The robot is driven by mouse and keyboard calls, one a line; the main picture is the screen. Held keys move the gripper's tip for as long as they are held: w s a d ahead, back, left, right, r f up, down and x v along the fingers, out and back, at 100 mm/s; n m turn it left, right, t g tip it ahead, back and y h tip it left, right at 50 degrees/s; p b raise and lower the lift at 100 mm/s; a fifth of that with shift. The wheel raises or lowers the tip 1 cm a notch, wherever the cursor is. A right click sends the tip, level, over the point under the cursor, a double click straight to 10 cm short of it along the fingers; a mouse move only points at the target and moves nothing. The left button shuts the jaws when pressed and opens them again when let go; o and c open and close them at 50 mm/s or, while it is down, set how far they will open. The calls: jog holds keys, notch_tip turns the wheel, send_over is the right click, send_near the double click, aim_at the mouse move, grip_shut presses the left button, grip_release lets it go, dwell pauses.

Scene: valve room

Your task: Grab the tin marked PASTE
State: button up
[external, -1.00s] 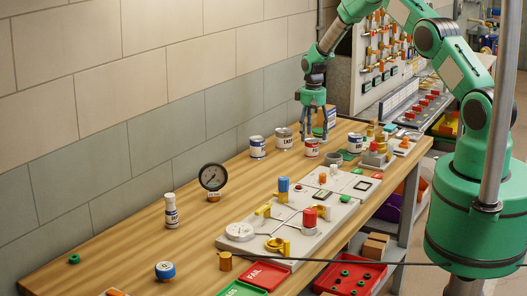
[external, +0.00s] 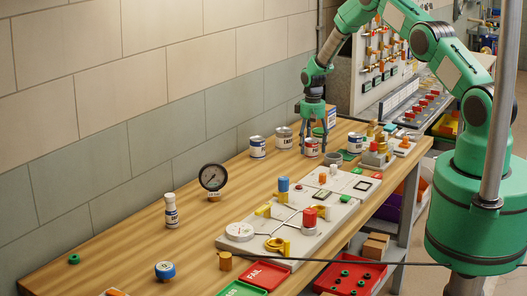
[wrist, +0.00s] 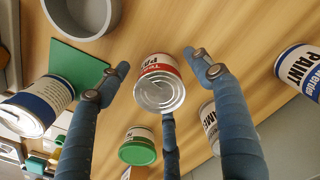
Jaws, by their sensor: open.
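A small tin with a red and white label (external: 311,149) stands on the bench below my gripper (external: 312,136). In the wrist view this tin (wrist: 161,86) has a silver top. Its label is turned and only partly readable, with letters like "PA", so I cannot confirm that it says PASTE. My gripper (wrist: 160,68) is open, its blue-grey fingers spread around the tin's sides, with visible gaps and nothing held. The third finger is on the near side in the wrist view.
Nearby stand a PAINT tin (wrist: 300,72), a silver-topped tin (external: 284,138), a blue-labelled tin (external: 355,143), a green-lidded tin (wrist: 138,148) and a grey cup (external: 333,158). A gauge (external: 212,177) stands farther left.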

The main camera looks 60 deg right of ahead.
aim_at(312, 140)
jog(key=shift+c, duration=0.5)
jog(key=c, duration=1.2)
jog(key=shift+r, duration=0.1)
jog(key=shift+r+b, duration=0.55)
jog(key=shift+r, duration=4.4)
